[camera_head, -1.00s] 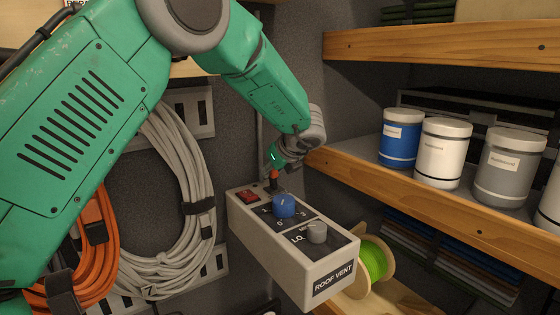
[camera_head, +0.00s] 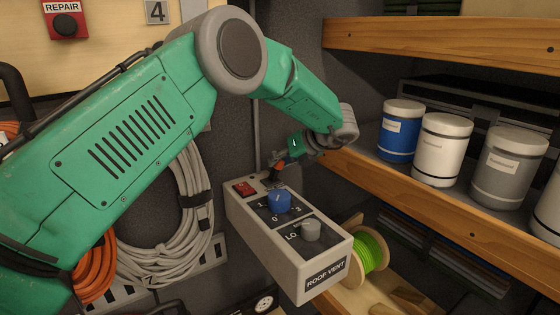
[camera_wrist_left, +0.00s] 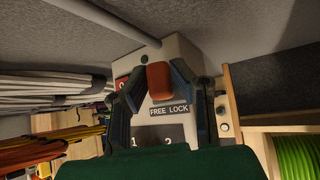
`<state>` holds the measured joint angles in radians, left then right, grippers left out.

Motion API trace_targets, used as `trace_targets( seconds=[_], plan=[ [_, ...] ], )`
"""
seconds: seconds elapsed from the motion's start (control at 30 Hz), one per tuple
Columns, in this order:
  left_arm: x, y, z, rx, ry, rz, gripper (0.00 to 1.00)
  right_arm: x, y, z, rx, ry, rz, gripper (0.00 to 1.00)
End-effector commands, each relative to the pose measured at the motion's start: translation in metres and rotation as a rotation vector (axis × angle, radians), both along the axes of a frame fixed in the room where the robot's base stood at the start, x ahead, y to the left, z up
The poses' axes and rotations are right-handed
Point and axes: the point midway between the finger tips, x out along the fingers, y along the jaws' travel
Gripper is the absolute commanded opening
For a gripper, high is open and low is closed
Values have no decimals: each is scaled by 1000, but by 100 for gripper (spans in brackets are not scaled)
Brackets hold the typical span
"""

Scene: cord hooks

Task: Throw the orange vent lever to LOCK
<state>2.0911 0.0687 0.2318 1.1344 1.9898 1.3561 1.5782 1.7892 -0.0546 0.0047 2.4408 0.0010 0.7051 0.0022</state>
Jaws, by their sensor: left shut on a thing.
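The orange vent lever (camera_head: 279,165) stands at the far end of the grey ROOF VENT box (camera_head: 317,246). My left gripper (camera_head: 280,161) reaches it from the back right and is shut on its orange handle. In the left wrist view the orange handle (camera_wrist_left: 160,82) sits between the two dark fingers, above the FREE LOCK label (camera_wrist_left: 169,110). In the head view the handle leans to the right of its base. The fingers partly hide it, and I cannot tell if it is at the end of its travel. My right gripper is not in view.
The box also carries a red switch (camera_head: 245,188), a blue knob (camera_head: 278,202) and a grey knob (camera_head: 311,230). Shelves with a blue can (camera_head: 400,130) and other cans stand at the right. Coiled grey cable (camera_head: 190,215) hangs at the left.

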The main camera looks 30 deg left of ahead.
Motion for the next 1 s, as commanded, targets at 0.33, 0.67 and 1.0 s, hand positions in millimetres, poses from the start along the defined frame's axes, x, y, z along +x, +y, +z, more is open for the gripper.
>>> trace_targets(
  seconds=[0.33,0.67,1.0],
  plan=[
    [3,2,4,8,-6,-6,0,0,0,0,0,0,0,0],
    [1,-1,3,4,-3,-3,40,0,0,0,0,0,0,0],
    [3,-33,28,4,-4,-6,40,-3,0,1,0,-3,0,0]
  ],
)
